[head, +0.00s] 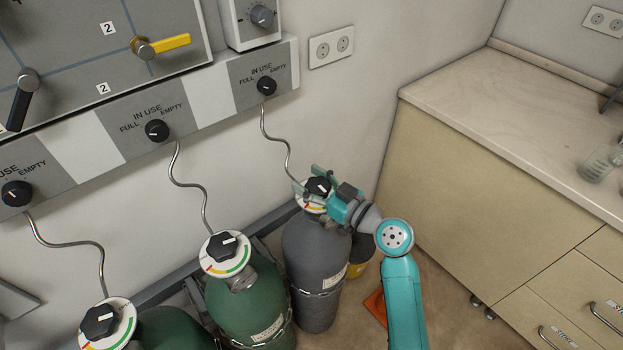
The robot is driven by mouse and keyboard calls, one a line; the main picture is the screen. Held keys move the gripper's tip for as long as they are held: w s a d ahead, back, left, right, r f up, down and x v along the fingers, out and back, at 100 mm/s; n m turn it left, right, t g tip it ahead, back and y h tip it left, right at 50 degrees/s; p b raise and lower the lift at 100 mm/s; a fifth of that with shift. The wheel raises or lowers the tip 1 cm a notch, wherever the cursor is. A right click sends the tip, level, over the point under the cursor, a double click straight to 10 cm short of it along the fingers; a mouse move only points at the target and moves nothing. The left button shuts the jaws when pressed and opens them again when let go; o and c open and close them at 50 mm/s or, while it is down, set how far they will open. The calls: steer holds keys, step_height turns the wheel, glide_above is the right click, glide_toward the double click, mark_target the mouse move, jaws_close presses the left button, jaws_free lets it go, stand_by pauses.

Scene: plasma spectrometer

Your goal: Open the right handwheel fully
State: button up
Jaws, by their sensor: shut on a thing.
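The right handwheel (318,186) is a black knob on top of the grey gas cylinder (317,253). Under it is a white dial (304,204) with a coloured arc, partly covered by my gripper. My gripper (318,183) reaches in from the right on my teal arm, and its fingers are shut around the black handwheel. How far the handwheel is turned cannot be read, as the fingers hide part of it and its dial.
Two green cylinders (246,305) with black handwheels (223,246) stand to the left. Thin metal pipes (282,150) run up to the wall panel with IN USE knobs (266,86). A beige cabinet (480,200) bounds the right side.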

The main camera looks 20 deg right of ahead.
mark_target(308, 188)
steer(key=n+g+y, duration=0.6)
steer(key=shift+s+a+g+y, duration=0.35)
steer(key=shift+g+y, duration=0.05)
steer(key=n+g, duration=0.1)
steer(key=g, duration=0.1)
steer(key=n+g+y, duration=0.1)
steer(key=g, duration=0.1)
steer(key=n+g+y, duration=0.1)
steer(key=n, duration=0.1)
steer(key=shift+s+a+f+g, duration=0.1)
steer(key=shift+s+a+g, duration=0.1)
steer(key=shift+s+g, duration=0.2)
steer(key=shift+s+n+g, duration=0.25)
steer(key=shift+n+g, duration=0.85)
steer(key=shift+g, duration=0.5)
steer(key=shift+f, duration=0.1)
steer(key=o, duration=1)
step_height(308, 188, up, 10)
steer(key=shift+r, duration=0.1)
